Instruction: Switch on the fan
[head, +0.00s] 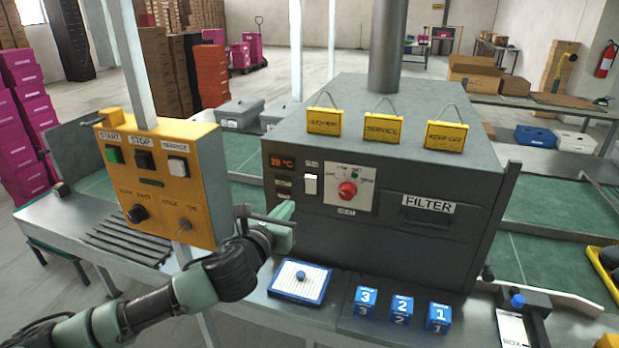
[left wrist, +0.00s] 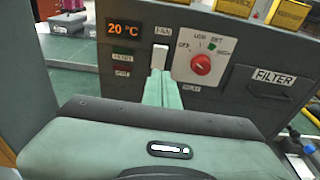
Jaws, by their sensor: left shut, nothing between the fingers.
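The fan switch (head: 311,185) is a white rocker on the front of the dark grey machine (head: 350,150). It also shows in the left wrist view under a FAN label (left wrist: 158,57). My left gripper (head: 287,209) is shut and empty, in front of the machine, to the left of and below the switch in the head view. In the left wrist view its closed fingertips (left wrist: 163,79) overlap the switch's lower end; I cannot tell whether they touch it. Which way the rocker is tipped is not clear. My right gripper is not in view.
A red dial (head: 347,189) sits right of the switch, and a lit display (left wrist: 124,29) reading 20 °C sits left. A yellow control box (head: 205,165) stands close to my left arm. A blue-framed filter (head: 300,281) and numbered blue blocks (head: 402,307) lie in front.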

